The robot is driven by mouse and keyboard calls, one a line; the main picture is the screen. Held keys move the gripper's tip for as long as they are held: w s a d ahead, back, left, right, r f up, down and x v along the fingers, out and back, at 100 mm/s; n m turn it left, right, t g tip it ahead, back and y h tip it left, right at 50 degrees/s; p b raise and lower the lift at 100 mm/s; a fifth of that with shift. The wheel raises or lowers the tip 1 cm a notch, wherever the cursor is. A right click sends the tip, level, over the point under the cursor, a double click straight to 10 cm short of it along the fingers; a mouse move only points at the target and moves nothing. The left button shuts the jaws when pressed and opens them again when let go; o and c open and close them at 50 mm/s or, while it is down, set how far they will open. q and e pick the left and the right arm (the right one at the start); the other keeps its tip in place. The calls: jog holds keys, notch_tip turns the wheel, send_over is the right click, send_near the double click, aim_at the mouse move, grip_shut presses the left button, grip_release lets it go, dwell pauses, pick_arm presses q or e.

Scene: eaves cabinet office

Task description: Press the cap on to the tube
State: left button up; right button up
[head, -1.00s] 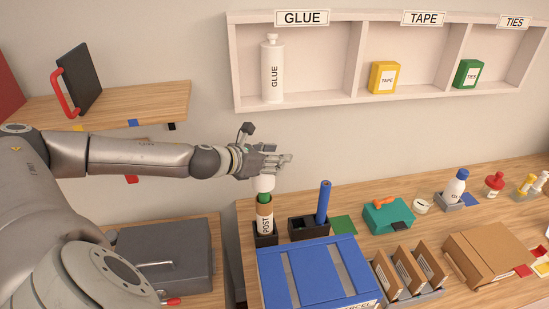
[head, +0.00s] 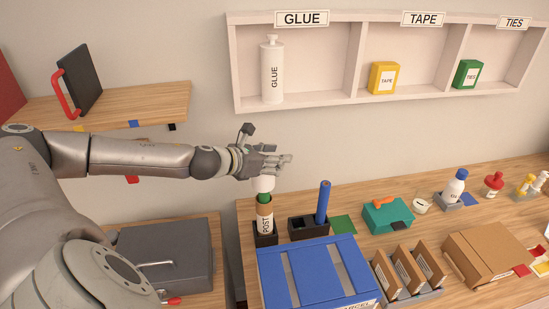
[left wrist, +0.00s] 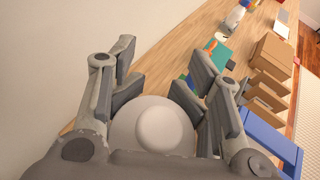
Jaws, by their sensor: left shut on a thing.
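The tube (head: 265,222), brown with a white label reading POST, stands upright in a black holder (head: 265,239) at the table's left end. Something green (head: 263,198) sticks up from its top. My left gripper (head: 264,172) is above the tube, shut on the white cap (head: 263,185). The cap sits right over the green piece, and I cannot tell if they touch. The cap is apart from the tube's brown rim. In the left wrist view the round cap (left wrist: 155,128) lies between the fingers and hides the tube below. My right gripper is not in view.
A blue roll (head: 323,202) stands in a black holder close to the right of the tube. A blue parcel box (head: 318,272) lies in front. A wall shelf (head: 335,60) with a glue bottle (head: 272,70) hangs behind. Free wood lies behind the blue roll.

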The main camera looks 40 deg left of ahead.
pick_arm(q)
jog(key=shift+p, duration=0.3)
dwell(0.5)
jog(key=shift+f, duration=0.3)
jog(key=shift+f+b, duration=3)
jog(key=shift+f, duration=0.5)
jog(key=o, duration=1.1)
